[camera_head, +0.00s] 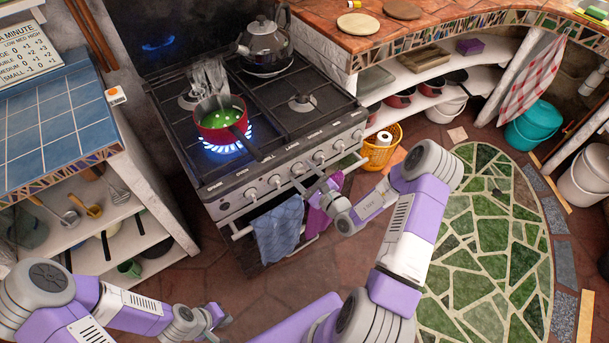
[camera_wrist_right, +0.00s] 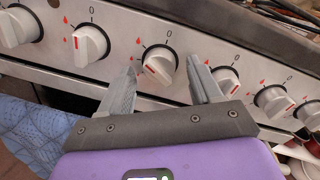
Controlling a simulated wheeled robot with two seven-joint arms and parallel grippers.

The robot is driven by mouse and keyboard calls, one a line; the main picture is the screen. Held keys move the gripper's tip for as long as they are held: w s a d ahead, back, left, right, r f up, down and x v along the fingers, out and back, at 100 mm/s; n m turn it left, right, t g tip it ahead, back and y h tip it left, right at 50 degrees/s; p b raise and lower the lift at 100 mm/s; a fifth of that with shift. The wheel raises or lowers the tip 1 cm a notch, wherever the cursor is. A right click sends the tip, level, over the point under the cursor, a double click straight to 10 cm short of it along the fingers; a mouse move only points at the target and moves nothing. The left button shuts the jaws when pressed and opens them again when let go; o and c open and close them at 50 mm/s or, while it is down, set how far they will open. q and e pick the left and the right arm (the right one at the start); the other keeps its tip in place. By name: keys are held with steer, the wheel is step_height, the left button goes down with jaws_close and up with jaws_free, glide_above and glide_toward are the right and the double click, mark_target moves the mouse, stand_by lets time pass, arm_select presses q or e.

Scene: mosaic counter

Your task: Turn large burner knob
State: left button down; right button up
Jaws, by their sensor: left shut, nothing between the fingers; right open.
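The stove front carries a row of white knobs with red marks. In the right wrist view one knob (camera_wrist_right: 160,65) shows between the fingertips of my right gripper (camera_wrist_right: 162,70). The fingers are open, one on each side of it; I cannot tell if they touch it. In the head view my right gripper (camera_head: 316,186) is at the stove's front panel (camera_head: 262,192), near the middle knobs. My left gripper (camera_head: 222,320) is shut and empty, low over the floor.
A red pan (camera_head: 221,118) with green contents sits on a lit burner, its handle reaching toward the front edge. A kettle (camera_head: 264,44) stands at the back. A blue towel (camera_head: 278,230) and a purple towel (camera_head: 322,208) hang below the knobs.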

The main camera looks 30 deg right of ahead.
steer(key=shift+c, duration=0.2)
steer(key=c, duration=1)
steer(key=m+p, duration=0.5)
steer(key=shift+s+a+m, duration=0.1)
steer(key=shift+m, duration=0.3)
steer(key=m+p, duration=0.2)
steer(key=m, duration=0.1)
steer(key=shift+m+t, duration=0.3)
steer(key=shift+a+f+m+h+p, duration=0.15)
steer(key=shift+m+p, duration=0.25)
steer(key=shift+m, duration=0.35)
steer(key=shift+r+m+h+p, duration=0.15)
steer(key=shift+m+p, duration=0.2)
steer(key=shift+m, duration=0.4)
steer(key=shift+f, duration=0.15)
